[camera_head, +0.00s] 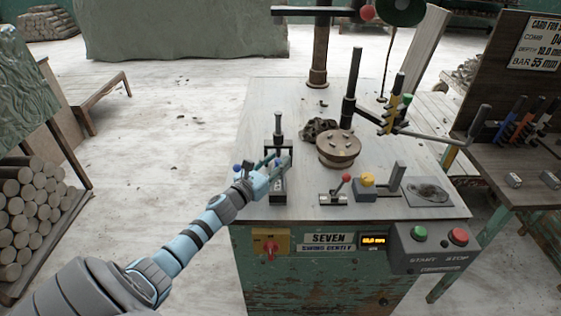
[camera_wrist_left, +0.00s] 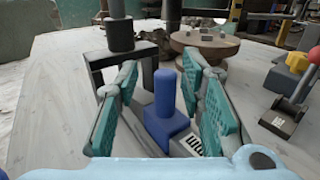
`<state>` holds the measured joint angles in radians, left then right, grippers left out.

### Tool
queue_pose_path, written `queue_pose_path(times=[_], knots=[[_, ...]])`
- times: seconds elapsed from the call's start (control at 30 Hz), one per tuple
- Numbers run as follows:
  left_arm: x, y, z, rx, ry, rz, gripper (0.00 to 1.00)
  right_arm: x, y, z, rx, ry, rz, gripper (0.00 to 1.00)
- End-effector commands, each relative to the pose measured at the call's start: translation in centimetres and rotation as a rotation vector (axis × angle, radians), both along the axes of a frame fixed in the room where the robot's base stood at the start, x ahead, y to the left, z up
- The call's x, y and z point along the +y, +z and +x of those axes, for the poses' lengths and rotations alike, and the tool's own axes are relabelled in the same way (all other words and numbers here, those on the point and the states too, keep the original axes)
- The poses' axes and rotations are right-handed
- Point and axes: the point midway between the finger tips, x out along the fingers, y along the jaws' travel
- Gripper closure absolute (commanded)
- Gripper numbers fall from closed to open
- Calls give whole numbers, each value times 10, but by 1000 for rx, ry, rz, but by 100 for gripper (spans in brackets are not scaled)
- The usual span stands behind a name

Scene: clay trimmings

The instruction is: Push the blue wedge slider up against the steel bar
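The blue wedge slider (camera_wrist_left: 165,124), a block with an upright round post, sits between the fingers of my left gripper (camera_wrist_left: 160,72) in the left wrist view. The gripper is open, with visible gaps beside the post. In the head view my left gripper (camera_head: 277,163) is low over the front left of the bench, and it hides most of the slider. Beyond the slider stands a dark steel frame (camera_wrist_left: 108,57) with a crossbar and post, also in the head view (camera_head: 278,127). I cannot tell which part is the steel bar, or whether the slider touches it. My right gripper is not in view.
The grey bench top (camera_head: 240,130) is clear left of the frame. A round brown turntable (camera_head: 338,150) stands behind and right. A red-knobbed lever (camera_head: 334,194), a yellow-knobbed block (camera_head: 370,188) and a start-stop box (camera_head: 435,243) are at the right.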

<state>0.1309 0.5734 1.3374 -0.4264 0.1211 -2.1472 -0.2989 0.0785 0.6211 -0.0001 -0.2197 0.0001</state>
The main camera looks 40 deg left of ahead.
Motion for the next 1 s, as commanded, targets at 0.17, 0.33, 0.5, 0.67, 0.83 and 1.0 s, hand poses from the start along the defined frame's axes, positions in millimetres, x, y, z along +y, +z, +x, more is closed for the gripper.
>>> queue_pose_path(times=[0.17,0.33,0.5,0.67,0.83,1.0], knots=[[-3,0,2,0,-6,-1,88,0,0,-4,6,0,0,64],[-3,0,2,0,-6,0,100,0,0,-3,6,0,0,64],[-3,0,2,0,-5,2,100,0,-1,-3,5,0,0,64],[-3,-1,0,0,-5,2,100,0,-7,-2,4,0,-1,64],[-3,-1,0,1,-4,2,100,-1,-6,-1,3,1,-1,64],[-2,-1,0,1,-3,2,64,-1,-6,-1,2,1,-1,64]])
